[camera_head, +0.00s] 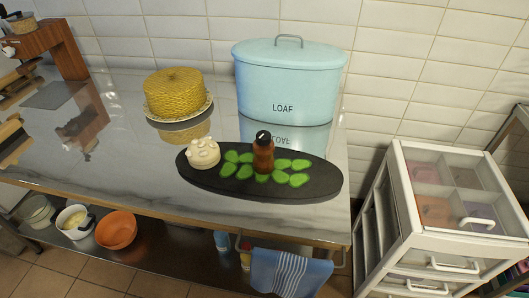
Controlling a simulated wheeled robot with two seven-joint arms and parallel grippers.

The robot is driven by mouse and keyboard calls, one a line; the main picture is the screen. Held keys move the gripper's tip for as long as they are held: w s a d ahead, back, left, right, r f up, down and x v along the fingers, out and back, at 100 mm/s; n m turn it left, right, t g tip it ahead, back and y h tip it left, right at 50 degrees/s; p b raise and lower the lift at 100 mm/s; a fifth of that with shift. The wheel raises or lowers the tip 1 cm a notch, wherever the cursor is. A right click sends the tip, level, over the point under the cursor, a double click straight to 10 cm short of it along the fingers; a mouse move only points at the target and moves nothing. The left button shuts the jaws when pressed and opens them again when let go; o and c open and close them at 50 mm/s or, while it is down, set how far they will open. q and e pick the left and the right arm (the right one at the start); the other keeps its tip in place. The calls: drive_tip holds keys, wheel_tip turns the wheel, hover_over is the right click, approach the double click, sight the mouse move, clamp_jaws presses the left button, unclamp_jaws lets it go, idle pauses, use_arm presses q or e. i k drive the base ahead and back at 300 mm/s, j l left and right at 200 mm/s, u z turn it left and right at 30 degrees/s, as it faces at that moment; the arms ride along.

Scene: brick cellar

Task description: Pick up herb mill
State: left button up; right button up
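The herb mill (263,156) appears to be the small brown, bottle-like item with a round black top. It stands upright on a dark oval slate board (322,184) on the counter. Green leaves (299,180) lie around its foot, and its lower end is partly among them. A round, cream-coloured cheese-like piece (203,153) sits on the left part of the same board, apart from the mill. Neither of my grippers shows in the head view.
A pale blue LOAF bin (288,80) stands behind the board. A yellow basket-weave cake (178,92) on a plate is behind left. A white drawer cabinet (400,215) stands right of the glossy counter (130,160). Bowls (116,229) and a blue towel (290,272) are below.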

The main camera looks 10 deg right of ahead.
sight(263, 160)
drive_tip(key=k+j, duration=0.7)
drive_tip(key=j+z, duration=0.05)
drive_tip(key=j, duration=0.05)
